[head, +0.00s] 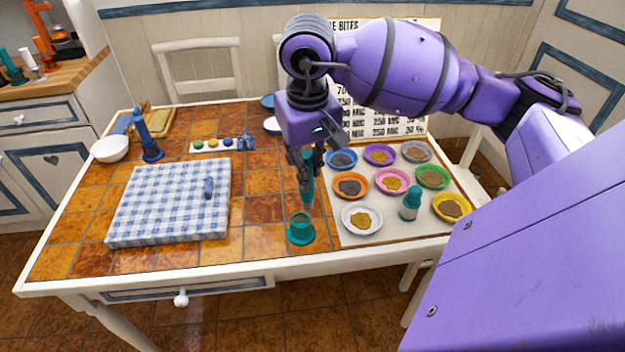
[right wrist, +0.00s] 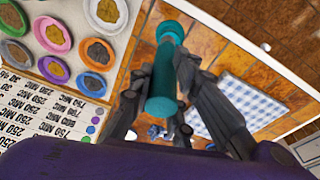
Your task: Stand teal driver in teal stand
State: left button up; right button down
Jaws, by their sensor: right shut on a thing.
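The teal driver (head: 308,192) is held upright, or nearly so, in my right gripper (head: 306,160). Its lower end is just above the teal stand (head: 301,229), a small round holder on the tiled table left of the mat. Whether the driver's tip is inside the stand's ring or only over it, I cannot tell. In the right wrist view the fingers (right wrist: 160,88) are closed around the driver (right wrist: 161,103), which points away from the camera. My left gripper is not in view.
A mat (head: 337,237) with colourful bowls and a teal bottle (head: 411,204) lies to the right. A blue checked pad (head: 150,205) lies left, and a blue upright tool (head: 146,136) stands behind it. Bare tiles lie between pad and stand.

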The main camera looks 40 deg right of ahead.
jog(key=shift+w+a+t, duration=0.3)
jog(key=shift+w+a, duration=0.05)
jog(key=shift+w, duration=0.5)
jog(key=shift+s+d+n+t, duration=0.15)
jog(key=shift+d+n+t, duration=0.15)
jog(key=shift+t, duration=0.1)
jog(key=shift+a, duration=0.1)
